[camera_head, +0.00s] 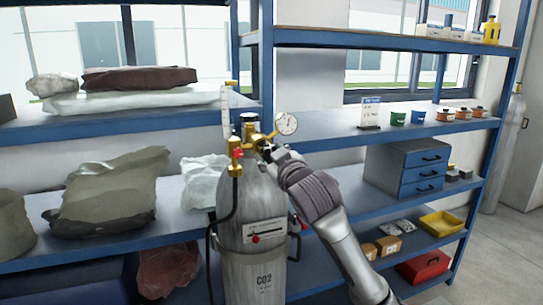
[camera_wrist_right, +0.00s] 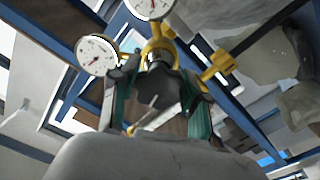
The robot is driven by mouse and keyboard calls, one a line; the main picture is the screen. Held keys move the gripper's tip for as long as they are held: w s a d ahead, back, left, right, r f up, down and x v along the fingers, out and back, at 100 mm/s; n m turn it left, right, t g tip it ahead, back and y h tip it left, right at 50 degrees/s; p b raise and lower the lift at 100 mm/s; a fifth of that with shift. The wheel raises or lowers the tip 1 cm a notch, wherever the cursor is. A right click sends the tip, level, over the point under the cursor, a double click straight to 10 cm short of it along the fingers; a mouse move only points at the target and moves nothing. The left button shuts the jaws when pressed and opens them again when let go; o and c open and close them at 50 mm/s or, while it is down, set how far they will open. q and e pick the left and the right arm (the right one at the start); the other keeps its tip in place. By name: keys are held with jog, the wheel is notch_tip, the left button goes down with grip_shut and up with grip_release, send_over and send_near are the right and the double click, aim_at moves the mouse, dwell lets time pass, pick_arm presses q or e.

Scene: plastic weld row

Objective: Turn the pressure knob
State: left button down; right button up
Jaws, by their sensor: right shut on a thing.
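The pressure knob (camera_wrist_right: 158,90) is a dark knob on the brass regulator (camera_head: 249,127) at the top of a grey CO2 cylinder (camera_head: 252,225). My right gripper (camera_head: 270,148) reaches the regulator from the right and hides most of the knob in the head view. In the right wrist view, my gripper (camera_wrist_right: 157,105) has one finger on each side of the knob and is shut on it. Two round white gauges with red needles show in the wrist view, one at the top (camera_wrist_right: 148,6) and one at the left (camera_wrist_right: 97,55). My left gripper is out of view.
A blue shelf rack (camera_head: 330,122) stands behind the cylinder, with sacks (camera_head: 112,190) at left and a blue-grey drawer box (camera_head: 407,168) at right. A black hose (camera_head: 235,200) hangs at the cylinder's left side.

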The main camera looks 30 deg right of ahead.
jog(key=m, duration=0.2)
jog(key=m+p, duration=0.1)
jog(key=m, duration=0.2)
jog(key=shift+a+f+m, duration=0.1)
jog(key=shift+f+m, duration=0.1)
jog(key=shift+m, duration=0.1)
jog(key=shift+w, duration=0.1)
dwell(0.4)
jog(key=o, duration=1.2)
jog(key=shift+c, duration=0.2)
jog(key=shift+r, duration=0.1)
jog(key=shift+s, duration=0.2)
jog(key=v, duration=1.1)
jog(key=shift+s, duration=0.35)
